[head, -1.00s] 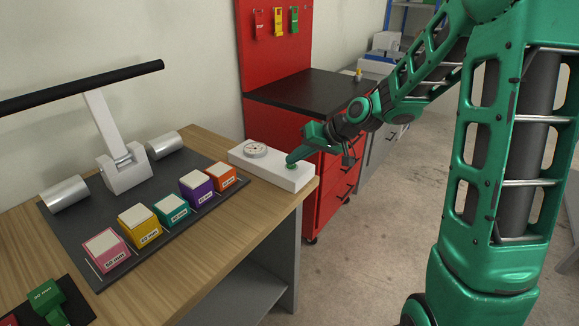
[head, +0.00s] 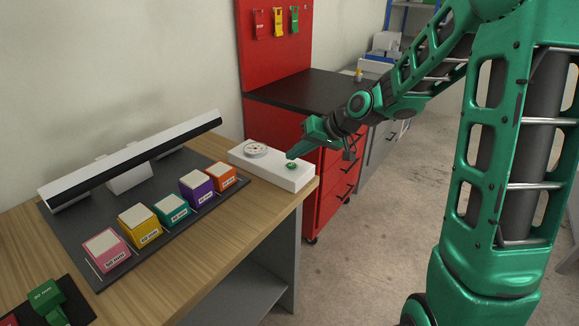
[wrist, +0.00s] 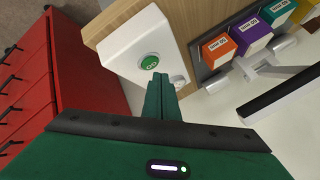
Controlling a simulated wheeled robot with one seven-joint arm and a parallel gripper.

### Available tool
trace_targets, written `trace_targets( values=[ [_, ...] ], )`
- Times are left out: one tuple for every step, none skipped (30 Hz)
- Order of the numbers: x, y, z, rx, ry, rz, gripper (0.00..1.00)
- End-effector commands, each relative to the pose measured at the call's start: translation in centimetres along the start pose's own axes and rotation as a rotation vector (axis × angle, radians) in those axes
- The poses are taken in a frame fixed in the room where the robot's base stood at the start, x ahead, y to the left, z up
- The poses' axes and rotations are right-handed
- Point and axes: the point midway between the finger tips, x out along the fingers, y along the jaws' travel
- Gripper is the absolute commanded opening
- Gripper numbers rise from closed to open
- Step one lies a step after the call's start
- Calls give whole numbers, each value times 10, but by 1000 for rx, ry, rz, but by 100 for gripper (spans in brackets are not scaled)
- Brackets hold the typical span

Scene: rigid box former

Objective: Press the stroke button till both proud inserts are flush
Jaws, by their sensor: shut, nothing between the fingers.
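The round green stroke button (head: 291,166) sits on a white box (head: 262,170) at the table's right end; it also shows in the wrist view (wrist: 149,62). My gripper (head: 291,154) is shut and empty. Its tip is just above the button, seemingly apart from it; in the wrist view the fingertips (wrist: 160,76) lie beside the button's edge. Several coloured blocks with pale inserts stand in a row: pink (head: 107,258), yellow (head: 141,231), teal (head: 172,214), purple (head: 196,191) and orange (head: 223,179). I cannot tell which inserts stand proud.
A dial (head: 255,149) sits on the white box. A red cabinet (head: 310,205) stands beyond the table. Green and red pieces (head: 46,297) lie at the front left.

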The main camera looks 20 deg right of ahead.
Motion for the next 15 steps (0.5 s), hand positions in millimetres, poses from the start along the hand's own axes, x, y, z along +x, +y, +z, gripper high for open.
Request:
trace_targets(
  values=[
    [0,0,0,0,0,0,0],
    [0,0,0,0,0,0,0],
    [0,0,0,0,0,0,0],
    [0,0,0,0,0,0,0],
    [0,0,0,0,0,0,0],
    [0,0,0,0,0,0,0],
    [0,0,0,0,0,0,0],
    [-1,0,0,0,1,0,0],
    [-2,-1,-1,0,1,0,0],
    [-3,-2,-2,0,2,0,0],
    [-4,-3,-4,-1,2,0,0],
    [-7,-5,-6,-1,3,0,0],
    [-9,-6,-7,-2,3,0,0],
    [-10,-8,-8,-2,3,0,0],
    [-13,-9,-10,-2,2,0,0]
  ],
)
